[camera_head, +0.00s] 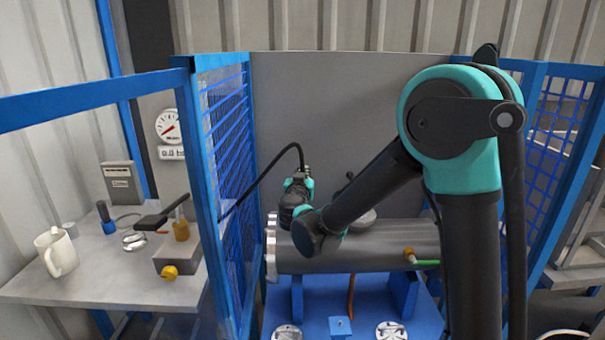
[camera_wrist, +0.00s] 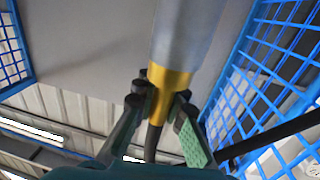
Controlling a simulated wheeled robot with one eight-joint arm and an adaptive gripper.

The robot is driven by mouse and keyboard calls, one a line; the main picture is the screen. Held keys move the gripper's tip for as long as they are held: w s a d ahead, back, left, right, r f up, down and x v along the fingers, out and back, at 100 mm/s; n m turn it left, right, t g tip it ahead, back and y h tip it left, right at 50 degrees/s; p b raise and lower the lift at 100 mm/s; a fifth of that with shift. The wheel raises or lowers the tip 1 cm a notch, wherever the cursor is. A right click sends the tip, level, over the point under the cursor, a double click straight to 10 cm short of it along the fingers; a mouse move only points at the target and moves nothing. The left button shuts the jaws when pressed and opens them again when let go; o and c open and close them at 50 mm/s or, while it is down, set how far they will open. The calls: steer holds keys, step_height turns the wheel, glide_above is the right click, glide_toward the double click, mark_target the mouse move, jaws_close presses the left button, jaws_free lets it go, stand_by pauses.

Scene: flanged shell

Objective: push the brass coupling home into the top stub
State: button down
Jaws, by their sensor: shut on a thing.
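The brass coupling (camera_wrist: 168,80) shows in the wrist view as a gold band between my two fingers. My gripper (camera_wrist: 160,98) is shut on it. A light grey cylinder (camera_wrist: 190,35), seemingly the top stub, lies right against the coupling's far end; I cannot tell how deep the coupling sits. A black hose (camera_wrist: 152,140) runs from the coupling's near end. In the head view my wrist is above the left part of the grey shell (camera_head: 375,262); the coupling and fingertips cannot be made out there.
Blue mesh guards (camera_head: 228,150) stand left and right of the shell. A black cable (camera_head: 262,178) arcs from the left guard to my wrist. A brass fitting (camera_head: 409,253) with a green hose is on the shell's right side. A bench (camera_head: 95,285) with a mug (camera_head: 58,252) is at left.

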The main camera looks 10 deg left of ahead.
steer(key=shift+f, duration=0.1)
steer(key=shift+f, duration=2.85)
steer(key=shift+f, duration=2)
steer(key=c, duration=1.5)
jaws_free()
steer(key=shift+s, duration=0.1)
steer(key=s+d, duration=0.1)
steer(key=s, duration=1)
steer(key=shift+s+d, duration=0.25)
steer(key=shift+s, duration=0.15)
